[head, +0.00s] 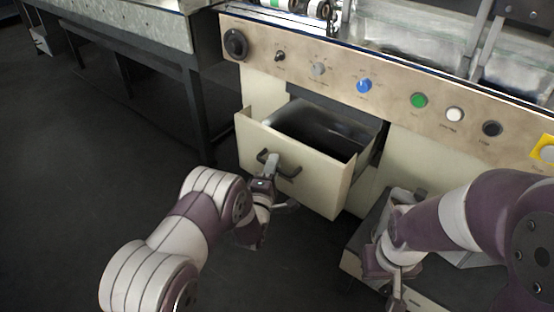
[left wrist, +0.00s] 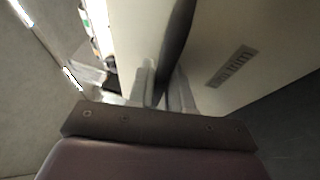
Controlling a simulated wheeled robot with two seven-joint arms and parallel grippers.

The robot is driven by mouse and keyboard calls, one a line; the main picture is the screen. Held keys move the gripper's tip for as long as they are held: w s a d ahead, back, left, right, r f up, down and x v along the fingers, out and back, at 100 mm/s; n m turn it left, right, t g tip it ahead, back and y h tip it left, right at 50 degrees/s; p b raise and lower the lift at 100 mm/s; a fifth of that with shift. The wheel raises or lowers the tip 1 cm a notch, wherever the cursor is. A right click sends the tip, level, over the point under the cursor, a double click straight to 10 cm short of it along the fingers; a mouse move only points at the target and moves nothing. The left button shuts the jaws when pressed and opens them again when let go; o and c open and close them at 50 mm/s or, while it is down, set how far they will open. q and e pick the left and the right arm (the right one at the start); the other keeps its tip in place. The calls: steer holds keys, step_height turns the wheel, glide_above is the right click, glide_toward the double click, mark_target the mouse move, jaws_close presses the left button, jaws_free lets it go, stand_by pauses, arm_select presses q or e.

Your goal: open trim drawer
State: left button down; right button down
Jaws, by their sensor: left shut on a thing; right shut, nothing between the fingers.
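The trim drawer (head: 300,178) is a cream drawer in the front of the wrapper machine, and it stands well out of its opening. Its dark inside shows and looks empty. A dark bar handle (head: 289,171) crosses its front panel. My left gripper (head: 268,170) is shut on the handle. In the left wrist view, the fingers (left wrist: 163,95) close on the dark handle (left wrist: 176,45) beside the cream drawer front (left wrist: 225,35), which carries a small label. My right gripper (head: 395,290) is shut and empty at the lower right, apart from the drawer.
The machine's control panel (head: 385,92) with several knobs and coloured buttons runs above the drawer. A table with dark legs (head: 195,90) stands at the left. A low box-like unit (head: 350,263) is near my right gripper. The dark floor (head: 70,170) at the left is clear.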

arm_select(q)
steer(key=shift+s+a, duration=0.35)
steer(key=shift+s, duration=0.15)
steer(key=c, duration=1.1)
jaws_free()
steer(key=p+v, duration=0.4)
steer(key=v, duration=0.8)
steer(key=shift+s+a+f, duration=0.1)
steer(key=shift+s, duration=0.25)
